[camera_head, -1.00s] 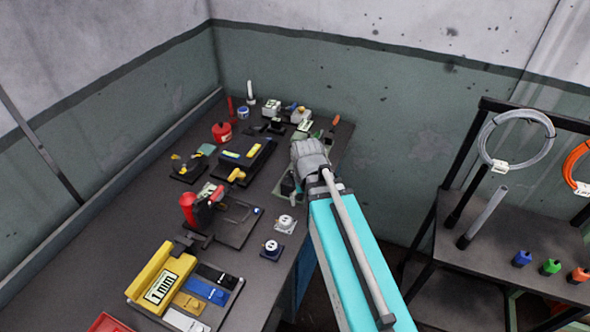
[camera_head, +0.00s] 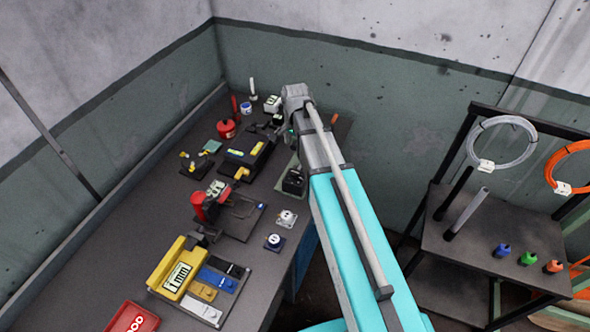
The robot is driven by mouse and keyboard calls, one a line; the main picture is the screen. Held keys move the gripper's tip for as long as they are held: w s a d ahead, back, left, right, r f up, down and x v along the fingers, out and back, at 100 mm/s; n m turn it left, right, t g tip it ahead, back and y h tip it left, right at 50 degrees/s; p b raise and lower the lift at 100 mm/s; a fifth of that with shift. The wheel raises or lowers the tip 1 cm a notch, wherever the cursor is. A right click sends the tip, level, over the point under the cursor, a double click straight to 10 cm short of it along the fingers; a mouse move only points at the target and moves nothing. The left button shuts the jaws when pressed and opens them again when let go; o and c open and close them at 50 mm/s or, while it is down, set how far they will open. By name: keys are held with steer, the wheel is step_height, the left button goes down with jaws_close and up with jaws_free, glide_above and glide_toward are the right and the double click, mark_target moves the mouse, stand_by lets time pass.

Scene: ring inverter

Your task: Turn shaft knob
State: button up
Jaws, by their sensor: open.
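Two small mounts with white round knobs stand at the bench's right edge, the farther knob (camera_head: 287,217) on a light base and the nearer knob (camera_head: 274,240) on a dark base. I cannot tell which part is the shaft knob. My gripper (camera_head: 287,133) is over the far right part of the bench, well beyond both knobs. It is small and mostly hidden by my arm's wrist; its fingertips are not clear. It is open, and I see nothing held in it.
On the dark bench (camera_head: 110,255) stand a red-handled press (camera_head: 199,204), a yellow 1 mm block (camera_head: 177,275), a red tray (camera_head: 133,318) and a dark box (camera_head: 293,182) beside my arm. A rack (camera_head: 480,228) with wire coils stands at right.

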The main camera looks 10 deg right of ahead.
mark_target(295, 171)
steer(key=shift+f, duration=0.25)
step_height(295, 171, down, 13)
steer(key=b, duration=1.3)
steer(key=shift+f+b, duration=0.2)
steer(key=shift+b, duration=0.2)
stand_by(0.3)
steer(key=c, duration=1.1)
steer(key=shift+a, duration=0.2)
steer(key=shift+c, duration=0.3)
steer(key=shift+d, duration=0.15)
steer(key=shift+n, duration=0.3)
